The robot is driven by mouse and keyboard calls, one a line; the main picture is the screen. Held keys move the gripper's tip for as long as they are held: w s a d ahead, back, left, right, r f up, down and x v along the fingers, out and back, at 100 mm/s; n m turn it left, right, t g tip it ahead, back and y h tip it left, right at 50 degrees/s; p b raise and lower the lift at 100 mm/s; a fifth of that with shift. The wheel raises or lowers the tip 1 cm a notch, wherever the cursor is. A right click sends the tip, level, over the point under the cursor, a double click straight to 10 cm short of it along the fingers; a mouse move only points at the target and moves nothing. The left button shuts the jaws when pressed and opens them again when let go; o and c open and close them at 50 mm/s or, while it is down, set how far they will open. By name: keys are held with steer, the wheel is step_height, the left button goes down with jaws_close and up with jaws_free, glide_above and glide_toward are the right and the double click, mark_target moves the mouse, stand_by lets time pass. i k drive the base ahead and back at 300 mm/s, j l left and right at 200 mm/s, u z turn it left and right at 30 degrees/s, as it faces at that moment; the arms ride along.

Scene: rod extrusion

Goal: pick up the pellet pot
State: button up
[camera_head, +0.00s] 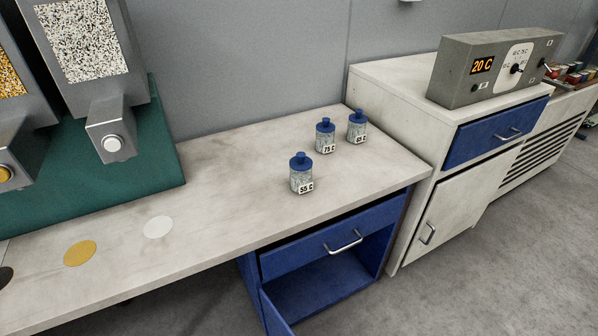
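Three small bottles with blue caps stand upright on the pale bench top (235,215). The nearest bottle, labelled 55 C (300,175), stands near the middle right. Behind it to the right stand a bottle labelled 75 C (325,137) and another (356,127) whose label is too small to read surely. No vessel here is marked as a pellet pot, and I cannot tell whether one of these bottles is it. A hopper with white and dark speckled pellets (85,40) hangs at upper left, above a spout with a white knob (112,143). My gripper is not in view.
A second hopper (12,75) with yellowish pellets is at the left edge. A white disc (158,227) and a yellow disc (79,253) lie on the bench. A blue drawer (322,244) is slightly open. A grey box reading 20 C (495,68) stands on the right cabinet.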

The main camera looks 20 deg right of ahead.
mark_target(301, 183)
steer(key=k+l+z, duration=0.15)
steer(key=k, duration=0.5)
steer(key=j+z, duration=0.1)
steer(key=z, duration=0.3)
steer(key=j+z, duration=0.1)
steer(key=z, duration=0.35)
steer(key=j+z, duration=0.15)
steer(key=z, duration=0.25)
steer(key=j+z, duration=0.1)
steer(key=z, duration=0.35)
steer(key=k+j, duration=0.1)
steer(key=j, duration=0.4)
steer(key=k+j, duration=0.1)
steer(key=j, duration=0.4)
steer(key=k+j, duration=0.1)
steer(key=j, duration=0.4)
steer(key=k+j, duration=0.1)
steer(key=j, duration=0.35)
steer(key=k+j+z, duration=0.1)
steer(key=j, duration=0.4)
steer(key=k+j, duration=0.15)
steer(key=j, duration=0.35)
steer(key=k+j, duration=0.1)
steer(key=j, duration=0.4)
steer(key=k+j, duration=0.15)
steer(key=j, duration=0.3)
steer(key=i+j, duration=0.2)
steer(key=i, duration=0.25)
